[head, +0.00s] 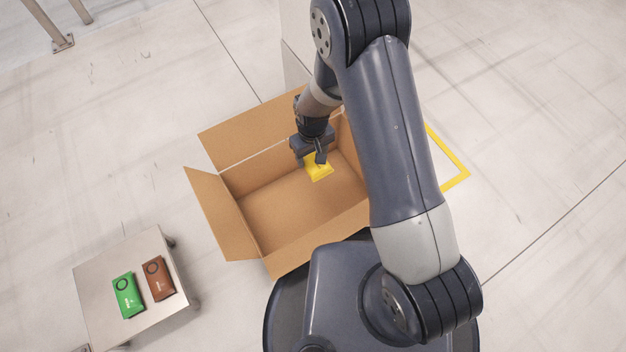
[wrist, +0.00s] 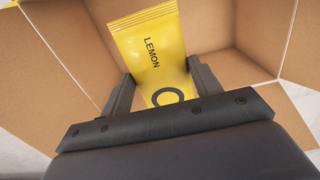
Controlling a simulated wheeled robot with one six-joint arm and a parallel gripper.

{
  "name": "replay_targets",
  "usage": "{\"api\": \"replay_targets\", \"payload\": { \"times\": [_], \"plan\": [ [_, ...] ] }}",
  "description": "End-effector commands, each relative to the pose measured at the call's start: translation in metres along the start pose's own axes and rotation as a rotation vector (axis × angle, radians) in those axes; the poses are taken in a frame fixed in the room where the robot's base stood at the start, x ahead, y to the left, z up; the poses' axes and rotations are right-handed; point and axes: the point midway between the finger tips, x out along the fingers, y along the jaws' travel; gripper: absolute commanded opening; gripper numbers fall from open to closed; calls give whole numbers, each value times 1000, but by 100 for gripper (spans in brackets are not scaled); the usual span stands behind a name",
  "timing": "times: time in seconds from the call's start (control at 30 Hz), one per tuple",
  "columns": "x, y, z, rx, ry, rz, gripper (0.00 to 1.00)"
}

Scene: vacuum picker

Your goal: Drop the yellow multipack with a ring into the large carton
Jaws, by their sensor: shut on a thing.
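The yellow multipack (head: 319,171) is in my gripper (head: 312,160), over the inside of the large carton (head: 227,192). In the wrist view the yellow multipack (wrist: 150,55) shows the word LEMON and a dark ring, and the two fingers of my gripper (wrist: 158,85) close on its sides. The carton (wrist: 245,50) stands open with its flaps spread, and its walls surround the pack in the wrist view. I cannot tell whether the pack touches the carton's floor.
A low metal trolley (head: 100,285) at the lower left carries a green pack (head: 127,295) and a brown pack (head: 158,278), both with rings. Yellow floor tape (head: 455,160) shows right of my arm. Part of the carton's right side is hidden behind my arm.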

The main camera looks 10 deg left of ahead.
Motion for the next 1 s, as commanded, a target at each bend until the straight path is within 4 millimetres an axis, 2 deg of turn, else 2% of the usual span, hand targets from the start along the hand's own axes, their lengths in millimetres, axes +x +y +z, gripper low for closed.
{"api": "replay_targets", "payload": {
  "times": [0.17, 0.6, 0.93, 0.97, 1.0],
  "plan": [
    [11, -1, 0, -4, 0, 0, 32],
    [58, -1, 0, -2, 0, 0, 32],
    [60, -1, 0, -2, 1, 0, 32],
    [60, -1, 0, -2, 1, 0, 61],
    [60, -1, 0, -2, 1, 0, 64]
  ]
}}
